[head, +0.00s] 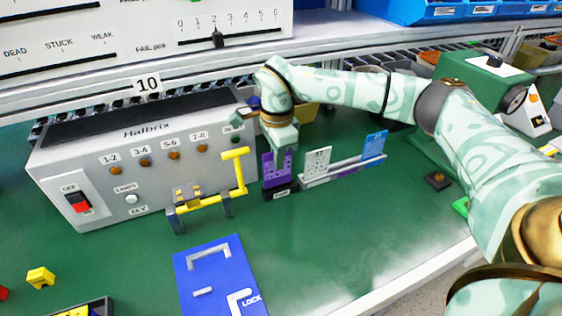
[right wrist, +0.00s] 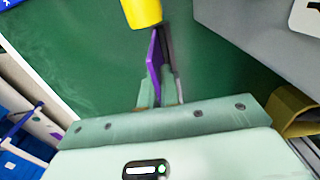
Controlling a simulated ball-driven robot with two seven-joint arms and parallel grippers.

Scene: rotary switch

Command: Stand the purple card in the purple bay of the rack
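The purple card (head: 276,172) stands upright just above or in a small dark labelled block (head: 280,194), left of the rack (head: 342,170). My right gripper (head: 284,150) reaches down to the card's top edge. In the right wrist view the purple card (right wrist: 153,66) runs between the two fingertips (right wrist: 158,92), which look closed on it. A dark strip, probably the block, lies beside it there. The rack holds a white card (head: 317,161) and a blue card (head: 374,146). A purple patch on the rack (right wrist: 40,161) shows at the right wrist view's left edge. My left gripper is out of view.
The grey Halbrix box (head: 150,150) stands behind and left. A yellow lever frame (head: 205,200) is close left of the card. A blue plate (head: 220,275) lies in front. Green tabletop (head: 330,225) is clear in front of the rack.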

